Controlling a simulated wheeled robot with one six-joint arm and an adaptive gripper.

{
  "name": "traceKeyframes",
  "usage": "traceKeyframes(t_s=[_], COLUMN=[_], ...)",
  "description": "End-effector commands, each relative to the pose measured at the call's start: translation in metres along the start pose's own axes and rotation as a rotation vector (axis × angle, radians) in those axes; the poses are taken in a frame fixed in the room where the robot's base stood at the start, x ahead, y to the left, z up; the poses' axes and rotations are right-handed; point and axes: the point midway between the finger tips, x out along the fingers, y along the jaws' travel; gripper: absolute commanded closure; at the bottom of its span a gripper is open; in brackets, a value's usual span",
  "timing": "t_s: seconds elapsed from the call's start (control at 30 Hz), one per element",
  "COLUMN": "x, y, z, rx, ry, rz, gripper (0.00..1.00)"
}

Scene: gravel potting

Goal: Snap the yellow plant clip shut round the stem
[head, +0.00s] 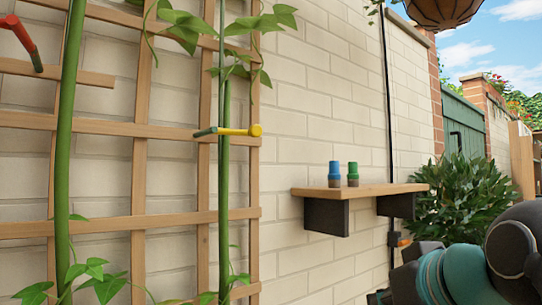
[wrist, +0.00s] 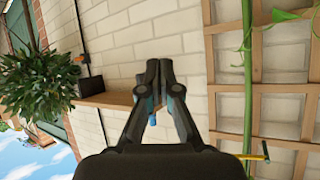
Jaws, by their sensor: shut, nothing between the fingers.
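The yellow plant clip (head: 241,131) sits at the thin green stem (head: 224,178) in front of the trellis in the head view. Its yellow bar points right to a round knob, and a teal part shows left of the stem. I cannot tell whether its jaw is open or closed. The clip also shows at the lower right of the wrist view (wrist: 252,157), beside the stem (wrist: 247,90). My gripper (wrist: 160,70) is shut and empty, left of and apart from the clip and stem in the wrist view.
A wooden trellis (head: 139,150) stands against the brick wall. A thicker stem (head: 65,130) and a red-handled clip (head: 22,40) are at left. A wall shelf (head: 362,190) holds a blue pot-like piece (head: 334,174) and a green one (head: 353,174). A hanging basket (head: 441,10) is at top right.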

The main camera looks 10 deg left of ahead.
Motion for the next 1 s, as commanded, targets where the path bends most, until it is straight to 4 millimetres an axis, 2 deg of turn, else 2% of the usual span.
traceKeyframes(t_s=[0.1, 0.23, 0.3, 0.4, 0.53, 0.63, 0.73, 1.0], x=[-0.024, -0.062, -0.082, -0.107, -0.125, -0.128, -0.121, -0.083], y=[-0.036, -0.071, -0.086, -0.102, -0.112, -0.116, -0.119, -0.136], z=[-0.062, -0.12, -0.142, -0.164, -0.179, -0.185, -0.19, -0.212], rx=[-0.059, -0.111, -0.133, -0.157, -0.173, -0.176, -0.176, -0.176], ry=[0.17, 0.333, 0.406, 0.483, 0.539, 0.553, 0.552, 0.55], rz=[-0.103, -0.2, -0.243, -0.288, -0.318, -0.327, -0.329, -0.328], gripper=[1.0, 1.0, 1.0, 1.0, 1.0, 1.0, 1.0, 1.0])
